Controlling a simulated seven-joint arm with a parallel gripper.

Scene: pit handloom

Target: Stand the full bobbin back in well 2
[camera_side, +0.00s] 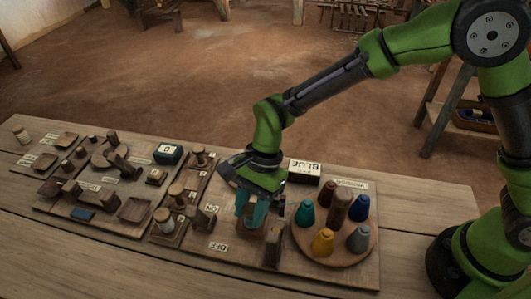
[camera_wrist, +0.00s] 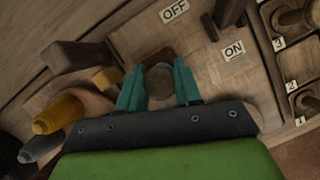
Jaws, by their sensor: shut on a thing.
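My gripper (camera_side: 257,222) is low over the board near the OFF and ON labels. In the wrist view its teal fingers (camera_wrist: 160,95) are shut on a round-topped, grey-brown piece (camera_wrist: 160,82). The fingers hide most of this piece, and I cannot tell whether it is a bobbin or a lever. The numbered wells stand at the wrist view's right edge. Well 2 (camera_wrist: 300,66) looks empty, though it is partly cut off. Wooden pieces show near labels 3 and 1. A pale-topped bobbin (camera_side: 162,216) stands left of the gripper in the side view.
A round wooden stand (camera_side: 345,253) with coloured cones is right of my gripper. A dark upright block (camera_side: 273,250) stands close beside it. Trays and small wooden parts crowd the left; the front table strip is clear.

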